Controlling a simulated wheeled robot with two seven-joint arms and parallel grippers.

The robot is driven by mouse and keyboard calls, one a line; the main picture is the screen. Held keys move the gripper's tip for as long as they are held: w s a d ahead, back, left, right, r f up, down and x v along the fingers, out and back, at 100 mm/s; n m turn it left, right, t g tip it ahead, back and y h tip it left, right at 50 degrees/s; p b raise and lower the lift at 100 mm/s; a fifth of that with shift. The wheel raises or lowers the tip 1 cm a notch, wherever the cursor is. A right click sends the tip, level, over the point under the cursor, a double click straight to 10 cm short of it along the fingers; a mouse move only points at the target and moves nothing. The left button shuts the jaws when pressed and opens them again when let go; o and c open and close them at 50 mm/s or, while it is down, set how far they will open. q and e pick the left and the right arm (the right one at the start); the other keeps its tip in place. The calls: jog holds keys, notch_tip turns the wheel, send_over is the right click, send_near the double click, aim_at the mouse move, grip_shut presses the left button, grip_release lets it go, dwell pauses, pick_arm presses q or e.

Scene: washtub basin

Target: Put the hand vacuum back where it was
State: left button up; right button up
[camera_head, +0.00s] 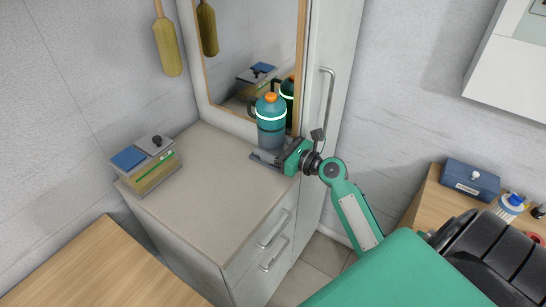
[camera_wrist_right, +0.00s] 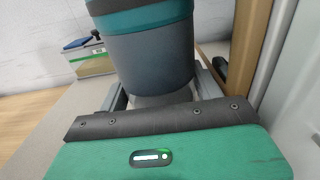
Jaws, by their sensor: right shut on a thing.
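In the right wrist view the vacuum's grey lower body (camera_wrist_right: 150,65) stands between the two fingers (camera_wrist_right: 160,95). I cannot tell whether its base touches the cabinet top. My left gripper is not in view.
A box with blue and grey lids (camera_head: 148,165) sits at the cabinet's left edge. The mirror (camera_head: 250,60) stands behind, and a tall door with a handle (camera_head: 326,95) is at right. The middle of the cabinet top is clear. A blue box (camera_head: 470,180) sits on a right-hand table.

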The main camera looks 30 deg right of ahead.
notch_tip(320, 180, down, 4)
jog(key=shift+r+b, duration=0.1)
jog(key=shift+b, duration=0.35)
jog(key=shift+w+d+f, duration=0.1)
jog(key=shift+d+f, duration=0.1)
jog(key=shift+f, duration=0.2)
jog(key=shift+w+d+f, duration=0.1)
jog(key=shift+d+f, duration=0.05)
jog(key=shift+d, duration=0.05)
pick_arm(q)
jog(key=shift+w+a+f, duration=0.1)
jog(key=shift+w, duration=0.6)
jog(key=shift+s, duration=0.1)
pick_arm(e)
jog(key=shift+f, duration=0.1)
jog(key=o, duration=0.8)
jog(key=shift+c, duration=0.2)
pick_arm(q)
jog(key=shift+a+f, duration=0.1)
